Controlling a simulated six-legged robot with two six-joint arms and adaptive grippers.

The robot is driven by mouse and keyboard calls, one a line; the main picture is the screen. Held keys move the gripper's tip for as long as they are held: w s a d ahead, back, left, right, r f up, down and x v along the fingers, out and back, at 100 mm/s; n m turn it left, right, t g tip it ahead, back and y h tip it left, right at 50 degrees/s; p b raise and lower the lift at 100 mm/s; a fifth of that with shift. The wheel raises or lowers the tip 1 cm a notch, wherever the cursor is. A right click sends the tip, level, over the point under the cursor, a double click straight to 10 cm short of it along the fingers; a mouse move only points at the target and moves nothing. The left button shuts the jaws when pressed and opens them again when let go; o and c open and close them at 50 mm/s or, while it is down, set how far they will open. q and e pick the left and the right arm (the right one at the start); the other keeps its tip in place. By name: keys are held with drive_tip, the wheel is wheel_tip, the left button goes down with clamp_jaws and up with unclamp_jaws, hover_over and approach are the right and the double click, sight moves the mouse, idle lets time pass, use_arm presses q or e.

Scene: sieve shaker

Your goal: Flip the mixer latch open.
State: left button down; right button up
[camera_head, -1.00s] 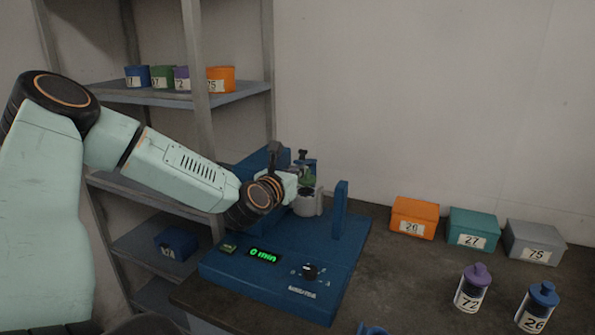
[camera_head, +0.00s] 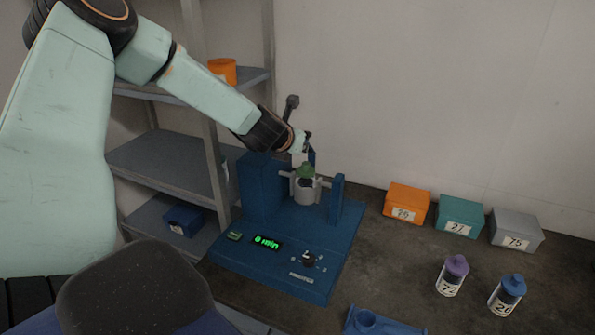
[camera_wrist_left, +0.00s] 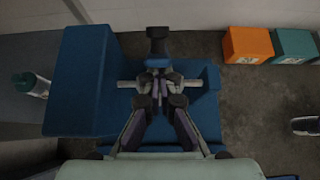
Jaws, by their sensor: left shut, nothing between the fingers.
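The blue mixer (camera_head: 328,255) stands on the dark bench, its display reading "0 min". Between its uprights a pale cup holder (camera_head: 305,193) carries a container with a green top (camera_head: 306,171). My left gripper (camera_head: 305,148) is shut and empty above the holder, fingers pointing down. In the left wrist view its fingertips (camera_wrist_left: 160,80) meet over the holder and hide most of it. A dark blue and black piece (camera_wrist_left: 157,42), which looks like the latch, stands just beyond the fingertips. I cannot tell whether they touch it. My right gripper is not in view.
Orange (camera_head: 407,203), teal (camera_head: 460,215) and grey (camera_head: 517,229) boxes stand right of the mixer. Purple-capped (camera_head: 452,276) and blue-capped (camera_head: 507,295) bottles stand in front of them. A grey shelf (camera_head: 165,165) is at left. The bench between is clear.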

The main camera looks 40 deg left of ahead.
use_arm(q)
drive_tip(key=shift+w+a+r+g+p, duration=0.15)
drive_tip(key=shift+w+r+g+p, duration=0.4)
drive_tip(key=shift+p, duration=0.55)
drive_tip(key=shift+w+a+r+p, duration=0.25)
drive_tip(key=shift+w+r+p, duration=0.35)
drive_tip(key=shift+w+r, duration=0.25)
drive_tip(key=shift+w+a+r, duration=0.25)
drive_tip(key=shift+w+r, duration=0.3)
drive_tip(key=shift+w, duration=0.35)
drive_tip(key=shift+w+a+r, duration=0.1)
drive_tip(key=shift+w+a, duration=0.15)
drive_tip(key=shift+w, duration=0.4)
drive_tip(key=shift+w+a+r, duration=0.1)
drive_tip(key=shift+w+a, duration=0.1)
drive_tip(key=shift+w, duration=0.45)
drive_tip(key=shift+w+a+r+p, duration=0.1)
drive_tip(key=shift+w+r+p, duration=0.15)
drive_tip(key=shift+w+p, duration=0.1)
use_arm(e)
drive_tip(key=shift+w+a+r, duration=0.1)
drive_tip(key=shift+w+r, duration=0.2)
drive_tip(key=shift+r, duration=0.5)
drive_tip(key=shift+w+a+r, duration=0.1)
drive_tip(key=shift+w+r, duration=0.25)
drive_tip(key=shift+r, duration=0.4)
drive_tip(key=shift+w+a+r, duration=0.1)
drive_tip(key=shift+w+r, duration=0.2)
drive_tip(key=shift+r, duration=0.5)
